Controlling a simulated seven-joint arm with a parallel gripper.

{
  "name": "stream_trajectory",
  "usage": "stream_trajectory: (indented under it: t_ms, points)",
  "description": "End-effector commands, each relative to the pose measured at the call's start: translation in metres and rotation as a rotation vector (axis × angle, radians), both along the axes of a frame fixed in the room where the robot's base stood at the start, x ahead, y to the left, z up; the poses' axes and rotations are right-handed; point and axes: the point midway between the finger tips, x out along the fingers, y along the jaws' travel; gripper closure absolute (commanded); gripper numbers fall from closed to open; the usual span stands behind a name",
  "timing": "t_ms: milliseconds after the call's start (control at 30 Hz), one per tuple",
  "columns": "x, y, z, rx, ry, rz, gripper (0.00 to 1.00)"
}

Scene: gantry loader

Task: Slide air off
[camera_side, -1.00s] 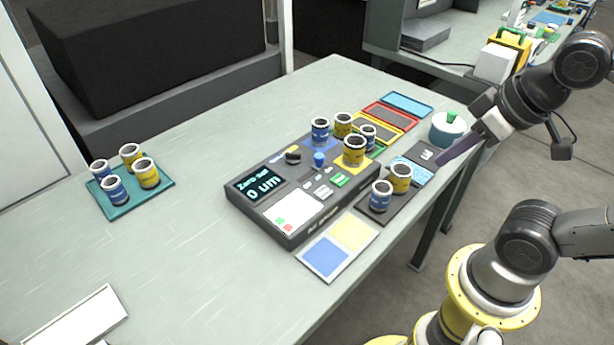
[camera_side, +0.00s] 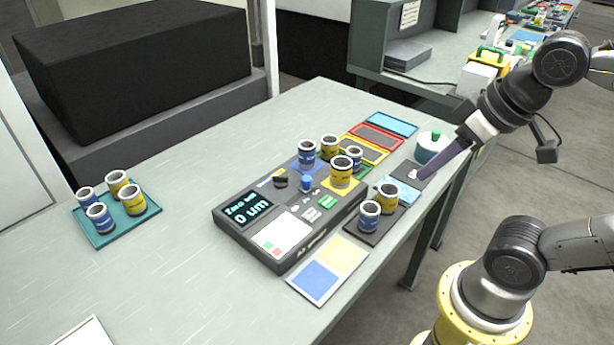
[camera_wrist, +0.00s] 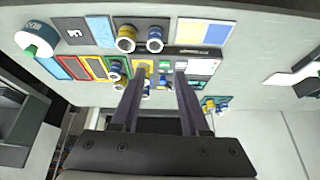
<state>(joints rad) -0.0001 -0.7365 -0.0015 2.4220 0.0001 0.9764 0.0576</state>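The control box (camera_side: 262,262) stands on the table, its display reading "Zero set" and "0 um". On its top are a black knob (camera_side: 281,181) and a blue knob (camera_side: 306,183). I cannot make out a label saying air, or which control is the air slide and its position. My gripper (camera_side: 422,177) is right of the box, above the table's right edge, apart from both knobs. In the wrist view its two fingers (camera_wrist: 160,75) stand apart with nothing gripped. The box (camera_wrist: 203,67) shows partly behind them there, with its controls hard to tell apart.
Blue and yellow cups stand behind the knobs, and two more on a dark pad (camera_side: 362,233) at the right. A teal tray (camera_side: 108,237) of cups is at the left. A teal pot (camera_side: 430,152) stands near my gripper. The left tabletop is mostly clear.

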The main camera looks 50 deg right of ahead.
Motion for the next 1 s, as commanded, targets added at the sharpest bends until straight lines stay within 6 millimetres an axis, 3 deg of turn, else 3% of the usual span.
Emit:
stream_trajectory:
  t_ms: [67, 200, 467, 667, 800, 1000]
  points:
    - [0.015, 0.0, 0.019, 0.011, 0.016, -0.021, 0.39]
    - [0.049, 0.001, 0.046, 0.03, 0.072, -0.058, 0.38]
    - [0.132, 0.005, 0.068, 0.05, 0.207, -0.113, 0.38]
    - [0.2, 0.009, 0.052, 0.051, 0.318, -0.139, 0.38]
    - [0.239, 0.012, 0.027, 0.045, 0.387, -0.141, 0.38]
    - [0.262, 0.015, -0.009, 0.036, 0.461, -0.138, 0.38]
